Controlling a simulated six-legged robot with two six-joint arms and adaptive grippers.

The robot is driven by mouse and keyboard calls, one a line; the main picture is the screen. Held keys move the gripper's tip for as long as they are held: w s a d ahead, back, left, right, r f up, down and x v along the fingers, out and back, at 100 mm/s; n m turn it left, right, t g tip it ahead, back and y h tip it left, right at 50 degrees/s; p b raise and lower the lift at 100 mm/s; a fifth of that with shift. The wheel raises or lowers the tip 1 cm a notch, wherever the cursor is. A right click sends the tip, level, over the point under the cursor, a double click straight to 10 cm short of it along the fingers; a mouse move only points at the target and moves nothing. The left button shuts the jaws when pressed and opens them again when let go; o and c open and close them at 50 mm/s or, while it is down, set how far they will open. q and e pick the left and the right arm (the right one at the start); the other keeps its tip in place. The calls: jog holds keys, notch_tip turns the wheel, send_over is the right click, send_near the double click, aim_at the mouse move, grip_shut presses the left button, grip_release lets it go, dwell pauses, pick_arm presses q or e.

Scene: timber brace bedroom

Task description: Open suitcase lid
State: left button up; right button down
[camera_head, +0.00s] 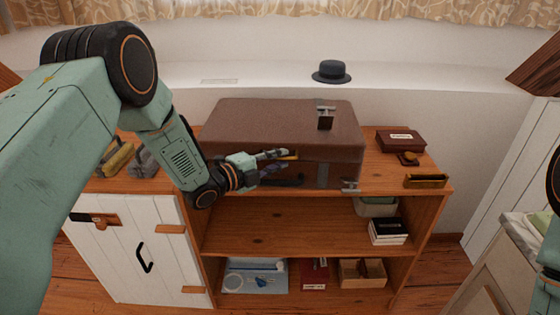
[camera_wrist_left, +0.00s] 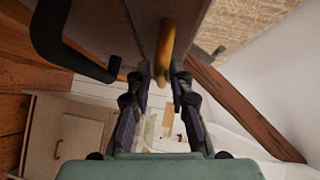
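A brown suitcase (camera_head: 285,120) lies on top of the wooden cabinet with its lid shut. A metal latch piece (camera_head: 325,117) stands up on its lid at the right, and another metal piece (camera_head: 350,185) sticks out low on the front. A black handle is on the front; it shows in the left wrist view (camera_wrist_left: 60,40). My left gripper (camera_head: 288,160) is at the suitcase's front, left of the right latch. Its fingers are apart, with a brass-coloured piece (camera_wrist_left: 165,52) between or just beyond the tips; I cannot tell if they touch it. My right gripper is out of view.
A dark red box (camera_head: 400,140) and a brass item (camera_head: 426,181) lie right of the suitcase on the cabinet top (camera_head: 375,175). Brush-like items (camera_head: 117,160) lie at the left. A dark hat (camera_head: 331,72) sits on the ledge behind. Open shelves below hold boxes.

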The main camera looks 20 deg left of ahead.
pick_arm(q)
jog(key=shift+w+d+r, duration=0.15)
jog(key=shift+w+f, duration=0.2)
jog(key=shift+w, duration=0.05)
jog(key=shift+c, duration=0.2)
jog(key=shift+s+r, duration=0.1)
grip_shut()
